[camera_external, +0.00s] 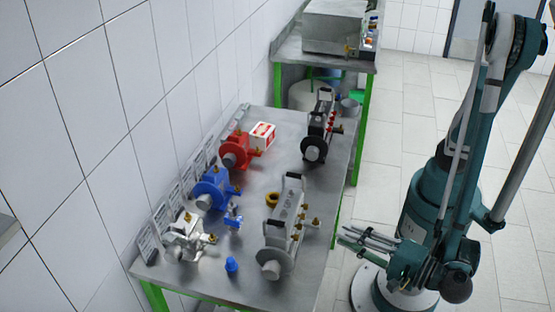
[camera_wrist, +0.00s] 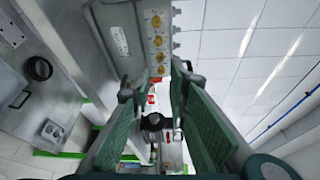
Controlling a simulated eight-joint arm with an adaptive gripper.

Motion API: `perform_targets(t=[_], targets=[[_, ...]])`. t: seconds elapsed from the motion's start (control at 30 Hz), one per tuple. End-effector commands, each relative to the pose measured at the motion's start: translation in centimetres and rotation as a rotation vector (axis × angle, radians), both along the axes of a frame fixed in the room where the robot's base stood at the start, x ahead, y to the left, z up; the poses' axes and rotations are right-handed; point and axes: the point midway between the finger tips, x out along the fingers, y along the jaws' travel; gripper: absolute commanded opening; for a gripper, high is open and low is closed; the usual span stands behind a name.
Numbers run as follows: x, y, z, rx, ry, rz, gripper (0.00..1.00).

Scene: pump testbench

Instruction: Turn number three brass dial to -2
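A grey pump unit (camera_external: 285,222) stands at the front right of the bench with small brass dials (camera_external: 304,222) on its right side. My gripper (camera_external: 350,238) is off the bench's right edge, to the right of the grey unit and apart from the dials. Its fingers (camera_wrist: 154,90) are spread and empty in the wrist view.
A loose brass ring (camera_external: 272,199) and blue cap (camera_external: 231,265) lie nearby. A tiled wall is at left.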

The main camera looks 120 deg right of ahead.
Motion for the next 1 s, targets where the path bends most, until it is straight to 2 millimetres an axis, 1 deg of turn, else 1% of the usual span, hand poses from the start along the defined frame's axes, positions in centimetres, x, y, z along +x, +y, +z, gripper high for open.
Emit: perform_targets(t=[0.17, 0.37, 0.8, 1.0], targets=[[0.0, -0.7, -0.1, 0.034, -0.079, 0.022, 0.17], [0.0, -2.1, -0.3, 0.126, -0.275, 0.076, 0.17], [-0.5, -5.3, -0.7, 0.467, -0.804, 0.228, 0.17], [-0.9, -6.1, -0.6, 0.617, -0.983, 0.277, 0.17]])
